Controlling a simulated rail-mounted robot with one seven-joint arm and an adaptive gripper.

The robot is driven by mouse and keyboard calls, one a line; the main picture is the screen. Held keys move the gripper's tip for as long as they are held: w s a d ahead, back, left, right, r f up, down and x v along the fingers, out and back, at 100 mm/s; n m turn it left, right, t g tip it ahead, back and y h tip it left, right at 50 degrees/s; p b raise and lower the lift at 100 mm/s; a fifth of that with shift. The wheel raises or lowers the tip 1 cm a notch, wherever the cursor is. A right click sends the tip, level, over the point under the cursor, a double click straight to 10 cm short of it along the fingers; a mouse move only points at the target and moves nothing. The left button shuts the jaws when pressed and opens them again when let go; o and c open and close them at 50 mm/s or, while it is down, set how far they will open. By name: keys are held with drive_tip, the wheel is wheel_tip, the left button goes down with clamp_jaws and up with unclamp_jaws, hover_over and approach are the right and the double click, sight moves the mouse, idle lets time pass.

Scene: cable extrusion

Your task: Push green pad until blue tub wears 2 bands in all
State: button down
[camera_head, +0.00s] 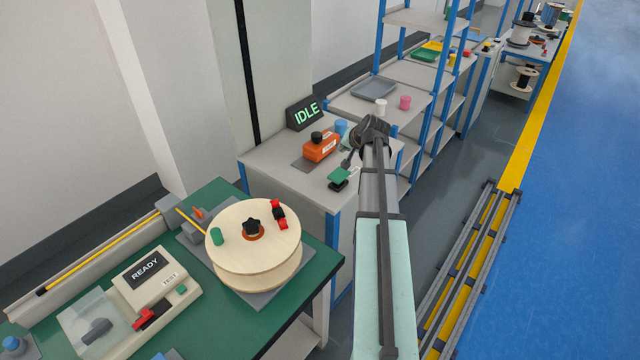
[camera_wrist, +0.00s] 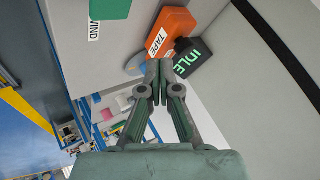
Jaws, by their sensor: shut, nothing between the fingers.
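The green pad (camera_head: 341,174) sits on a dark base at the front of the grey bench. Its edge also shows at the top of the wrist view (camera_wrist: 110,7), beside a label reading WIND. The blue tub (camera_head: 341,126) stands behind the orange tape unit; in the wrist view it shows partly behind my fingers (camera_wrist: 134,65). I cannot make out any bands on it. My gripper (camera_wrist: 158,66) is shut and empty, above the bench. In the head view my gripper (camera_head: 352,158) is beside the pad, apart from it as far as I can tell.
The orange tape unit (camera_head: 321,147) and a display reading IDLE (camera_head: 306,113) stand on the same bench. A green table (camera_head: 226,191) in front holds a large cable spool (camera_head: 253,262) and a tester reading READY (camera_head: 150,275). Shelves with pots stand beyond.

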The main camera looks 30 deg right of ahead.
drive_tip(key=shift+w+a+r, duration=0.15)
drive_tip(key=shift+w, duration=0.1)
idle(0.3)
drive_tip(key=b, duration=0.5)
approach(336, 170)
drive_tip(key=shift+w+r+x, duration=0.1)
drive_tip(key=shift+x, duration=1.2)
drive_tip(key=shift+w+r+x, duration=0.15)
drive_tip(key=shift+x, duration=1.1)
drive_tip(key=shift+f, duration=0.1)
drive_tip(key=shift+f, duration=0.35)
